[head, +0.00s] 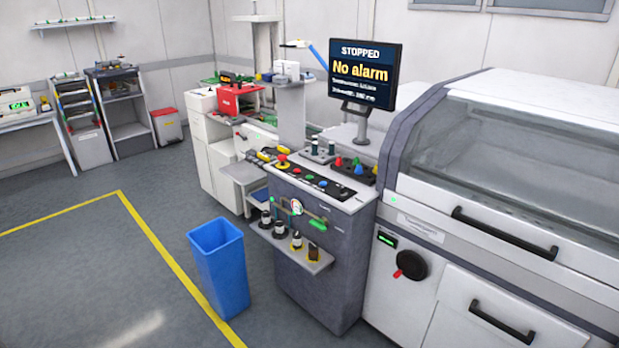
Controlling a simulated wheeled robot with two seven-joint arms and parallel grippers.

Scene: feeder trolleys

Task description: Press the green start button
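A grey cabinet (345,260) stands in the middle, with a sloped control panel (346,203) on top. A black strip on the panel carries a red mushroom knob (283,159) at its left end and several small buttons (310,178) in a row. Neither of my grippers is in view.
A blue bin (219,265) stands on the floor left of the cabinet. A low shelf (290,247) with several bottles juts from the cabinet front. A large white machine (480,220) with black handles fills the right. Floor (90,270) at the left is clear.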

